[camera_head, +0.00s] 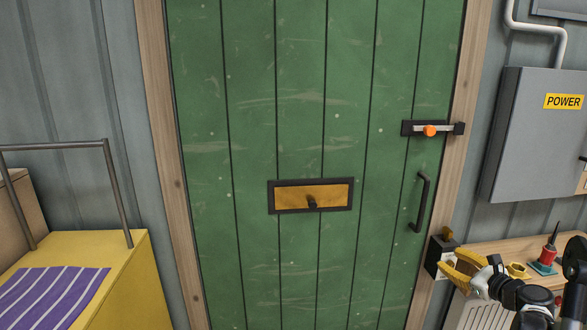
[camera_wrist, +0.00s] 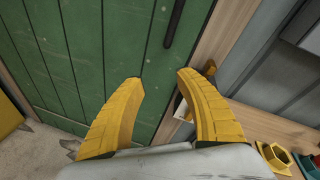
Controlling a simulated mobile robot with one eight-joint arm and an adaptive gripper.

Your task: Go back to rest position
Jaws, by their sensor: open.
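My gripper (camera_head: 462,272) is at the lower right in the head view, in front of the door frame's right side and close to a small dark box (camera_head: 436,254). Its two yellow fingers are apart and nothing is between them. In the wrist view the open fingers (camera_wrist: 159,78) point towards the green door (camera_wrist: 88,50) and its frame, with the box partly hidden behind the right finger. My arm comes in from the lower right corner of the head view.
The green plank door (camera_head: 300,110) has a black handle (camera_head: 420,203), an orange-knobbed latch (camera_head: 430,130) and a framed flap (camera_head: 311,196). A grey power box (camera_head: 535,140) hangs at right above a wooden bench (camera_head: 500,250) with a yellow nut-shaped piece (camera_head: 517,270). A yellow cabinet (camera_head: 130,280) stands at left.

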